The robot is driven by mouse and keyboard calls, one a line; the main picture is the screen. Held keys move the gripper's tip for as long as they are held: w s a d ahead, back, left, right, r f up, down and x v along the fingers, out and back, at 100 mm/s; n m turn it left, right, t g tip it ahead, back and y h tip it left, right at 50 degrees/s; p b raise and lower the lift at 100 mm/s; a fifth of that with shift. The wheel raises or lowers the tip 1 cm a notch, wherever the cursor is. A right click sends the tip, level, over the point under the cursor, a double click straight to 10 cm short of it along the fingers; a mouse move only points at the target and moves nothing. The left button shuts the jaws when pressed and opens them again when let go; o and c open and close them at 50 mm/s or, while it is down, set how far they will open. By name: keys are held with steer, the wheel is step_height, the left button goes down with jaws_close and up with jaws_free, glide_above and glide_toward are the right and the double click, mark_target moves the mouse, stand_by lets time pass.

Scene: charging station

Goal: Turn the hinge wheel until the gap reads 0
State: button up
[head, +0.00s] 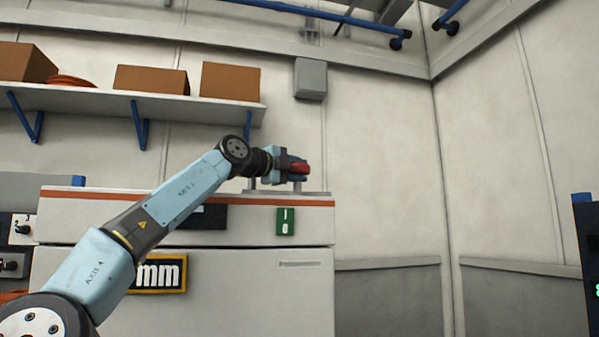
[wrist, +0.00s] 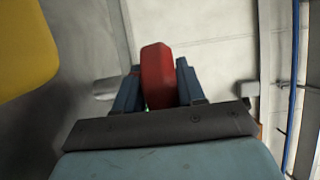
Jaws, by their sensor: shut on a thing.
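My gripper (head: 293,160) is shut on a red part (head: 301,168) above the right end of the white cabinet. In the wrist view the red part (wrist: 158,75) stands between the two blue fingers of my gripper (wrist: 160,85). Its far side is hidden, and I cannot tell whether it is the hinge wheel. A black sign with a yellow border and white "mm" (head: 160,273) is on the cabinet front, partly hidden by my arm. No gap number is readable. A green plate (head: 286,221) with white marks is on the cabinet's upper front.
The white cabinet (head: 250,290) has an orange stripe near its top. A shelf (head: 190,104) with cardboard boxes (head: 231,80) hangs above. A dark panel (head: 590,260) with green digits is cut off at right. A yellow surface (wrist: 25,45) shows in the wrist view.

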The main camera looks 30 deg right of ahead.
steer(key=shift+d+f+m+g, duration=0.2)
steer(key=shift+f+m+g, duration=0.1)
steer(key=shift+g, duration=0.2)
steer(key=o, duration=0.8)
steer(key=shift+o, duration=0.8)
steer(key=shift+r, duration=0.1)
steer(key=a, duration=0.4)
steer(key=s+a, duration=0.1)
steer(key=a, duration=0.8)
steer(key=shift+s+a, duration=0.3)
steer(key=shift+a, duration=0.1)
